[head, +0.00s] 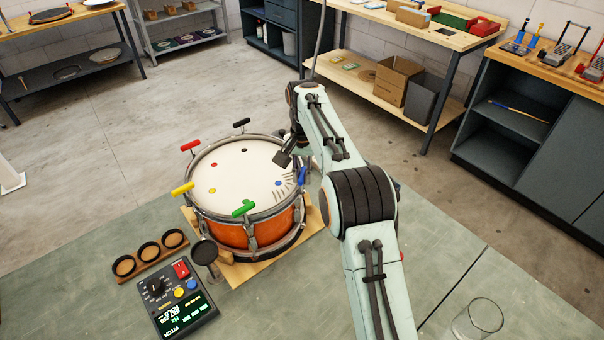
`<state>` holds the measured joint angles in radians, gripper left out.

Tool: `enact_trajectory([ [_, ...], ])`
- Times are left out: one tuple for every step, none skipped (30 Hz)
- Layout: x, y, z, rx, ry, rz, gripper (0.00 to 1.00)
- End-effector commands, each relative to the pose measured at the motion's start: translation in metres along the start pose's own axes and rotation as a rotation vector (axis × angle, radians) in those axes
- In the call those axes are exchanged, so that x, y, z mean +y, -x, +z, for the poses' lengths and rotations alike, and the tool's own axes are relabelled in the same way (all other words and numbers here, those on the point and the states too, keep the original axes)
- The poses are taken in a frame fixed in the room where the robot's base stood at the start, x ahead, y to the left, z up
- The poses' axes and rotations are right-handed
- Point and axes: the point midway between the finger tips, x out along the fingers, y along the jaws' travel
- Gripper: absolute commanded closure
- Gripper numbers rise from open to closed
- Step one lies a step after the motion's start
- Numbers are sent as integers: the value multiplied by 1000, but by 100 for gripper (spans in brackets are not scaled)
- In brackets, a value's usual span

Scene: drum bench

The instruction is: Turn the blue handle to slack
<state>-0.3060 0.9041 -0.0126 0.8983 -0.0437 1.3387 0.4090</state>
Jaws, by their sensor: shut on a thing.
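The drum (250,232) has an orange shell and a white head with coloured dots, and it sits on a wooden base. The blue handle (303,177) is at the drum's right rim and is partly hidden by my gripper. My gripper (306,167) points down over that rim, shut on the blue handle. Its fingertips are small and partly hidden here. The handle's exact angle is hard to tell.
Red (190,146), black (241,122), yellow (182,189) and green (243,208) handles stand around the rim. A pitch meter (184,305) and a rack with round cups (150,258) are at front left. A glass (478,320) stands at front right.

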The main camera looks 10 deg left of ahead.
Motion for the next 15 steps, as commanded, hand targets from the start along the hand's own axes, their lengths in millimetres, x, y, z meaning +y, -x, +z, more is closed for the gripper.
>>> enact_trajectory([
  [0, -1, 0, -2, 41, 2, 100],
  [0, -1, 0, -2, 71, 1, 100],
  [0, -1, 0, -2, 108, 2, 100],
  [0, -1, 0, -2, 136, 2, 100],
  [0, -1, 0, -2, 165, 1, 100],
  [0, -1, 0, -2, 204, 1, 100],
  [0, -1, 0, -2, 232, 1, 100],
  [0, -1, 0, -2, 260, 1, 100],
  [0, -1, 0, -2, 298, 1, 100],
  [0, -1, 0, -2, 327, 1, 100],
  [0, -1, 0, -2, 355, 1, 100],
  [0, -1, 0, -2, 393, 1, 100],
  [0, -1, 0, -2, 420, 1, 100],
  [0, -1, 0, -2, 448, 1, 100],
  [0, -1, 0, -2, 484, 1, 100],
])
